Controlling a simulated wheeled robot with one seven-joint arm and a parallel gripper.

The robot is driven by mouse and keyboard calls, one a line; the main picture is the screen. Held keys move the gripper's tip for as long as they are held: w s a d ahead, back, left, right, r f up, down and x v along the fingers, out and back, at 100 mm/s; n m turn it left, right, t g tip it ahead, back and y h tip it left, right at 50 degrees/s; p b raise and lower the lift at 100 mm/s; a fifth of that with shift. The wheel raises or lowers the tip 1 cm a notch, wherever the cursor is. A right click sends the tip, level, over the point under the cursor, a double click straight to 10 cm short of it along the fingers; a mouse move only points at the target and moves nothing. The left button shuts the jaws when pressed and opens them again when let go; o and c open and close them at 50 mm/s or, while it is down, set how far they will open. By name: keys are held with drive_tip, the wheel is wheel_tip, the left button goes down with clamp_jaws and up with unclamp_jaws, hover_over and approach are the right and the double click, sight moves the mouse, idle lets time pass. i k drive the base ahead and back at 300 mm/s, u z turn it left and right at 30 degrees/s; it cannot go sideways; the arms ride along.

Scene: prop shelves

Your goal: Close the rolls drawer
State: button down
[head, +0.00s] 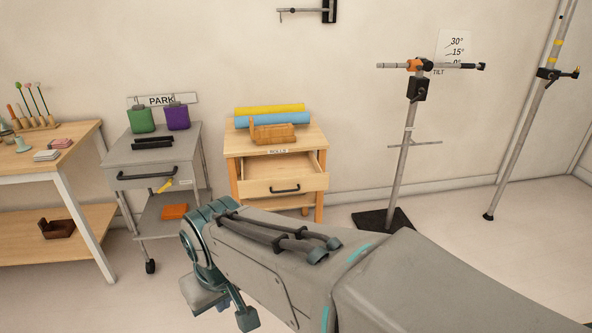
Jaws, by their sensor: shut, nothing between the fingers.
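The rolls drawer (255,188) is a light wooden drawer with a dark bar handle. It stands pulled out of a small wooden cabinet (231,150), and its inside shows, looking empty. A small label reading "ROLLS" sits on the cabinet's front edge above it. My gripper (226,306) is at the lower middle left, below my teal wrist. It is shut and empty, in front of the drawer and apart from it. My forearm crosses the lower right. The gripper's fingertips are hard to make out.
Yellow and blue rolls (270,110) and a wooden holder (272,133) lie on the cabinet. A grey cart (190,140) with green and purple bottles stands left of it, near a wooden bench (80,140). A stand (403,170) with a black base is to the right.

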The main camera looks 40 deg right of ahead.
sight(265, 175)
drive_tip(key=z, duration=0.8)
drive_tip(key=i, duration=0.75)
drive_tip(key=z, duration=1.1)
drive_tip(key=i, duration=0.2)
drive_tip(key=z, duration=0.15)
